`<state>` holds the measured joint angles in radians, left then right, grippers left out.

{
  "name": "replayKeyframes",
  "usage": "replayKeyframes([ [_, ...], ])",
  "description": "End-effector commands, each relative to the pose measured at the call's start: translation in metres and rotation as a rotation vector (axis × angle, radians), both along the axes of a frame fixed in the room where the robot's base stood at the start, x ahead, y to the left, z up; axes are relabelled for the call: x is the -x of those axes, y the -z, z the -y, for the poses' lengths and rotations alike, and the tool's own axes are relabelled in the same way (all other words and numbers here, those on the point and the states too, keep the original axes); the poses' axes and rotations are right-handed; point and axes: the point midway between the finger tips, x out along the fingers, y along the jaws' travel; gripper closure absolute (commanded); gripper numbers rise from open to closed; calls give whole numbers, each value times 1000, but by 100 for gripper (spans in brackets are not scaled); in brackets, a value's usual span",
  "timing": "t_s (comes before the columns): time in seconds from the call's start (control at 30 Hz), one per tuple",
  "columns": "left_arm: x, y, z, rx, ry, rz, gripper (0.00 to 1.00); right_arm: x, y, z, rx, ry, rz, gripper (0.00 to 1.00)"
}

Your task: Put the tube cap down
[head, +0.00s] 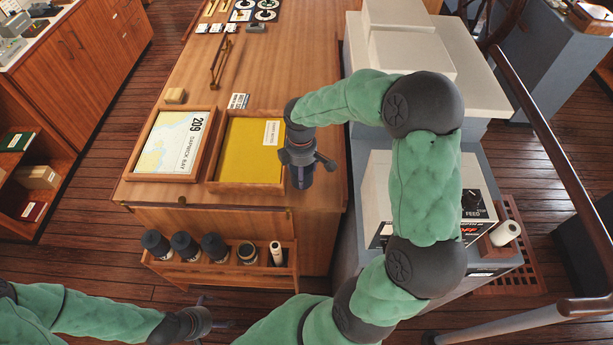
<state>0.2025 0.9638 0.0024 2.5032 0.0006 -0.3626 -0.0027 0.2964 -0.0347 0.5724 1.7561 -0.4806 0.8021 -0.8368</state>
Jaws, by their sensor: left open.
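A dark tube cap (301,180) is at my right gripper (312,162), over the front right part of the wooden table, right of the yellow tray. My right gripper appears shut on it; the fingers are partly hidden, and I cannot tell whether the cap touches the tabletop. My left gripper (215,312) is open and empty at the bottom left, low in front of the rack. An uncapped tube (247,253) stands in the wooden rack (220,278). Several dark-capped tubes (183,245) stand to its left.
A rolled white paper (276,253) is in the rack's right end. The chart tray (202,148) and yellow-lined tray (223,180) fill the table's front left. A grey console (378,165) and a handrail (548,140) stand to the right.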

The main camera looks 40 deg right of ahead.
Motion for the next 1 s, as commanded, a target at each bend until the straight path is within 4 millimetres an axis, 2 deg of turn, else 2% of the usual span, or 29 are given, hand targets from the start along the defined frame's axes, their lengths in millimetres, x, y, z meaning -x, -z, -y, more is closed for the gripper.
replayKeyframes([
  [0.1, 0, 2, 0, 0, 0, 0, 0, -4, 15, 12, 0, 2, 0, 66],
  [0.43, 0, 4, 0, 0, 0, 0, 0, -10, 34, 26, 0, 1, 0, 66],
  [0.63, 0, 8, 0, 0, 0, 0, 0, -9, 61, 25, -1, 0, -1, 66],
  [1.0, 0, 9, 0, 0, 0, 0, 0, -10, 65, 25, 1, 0, 1, 66],
])
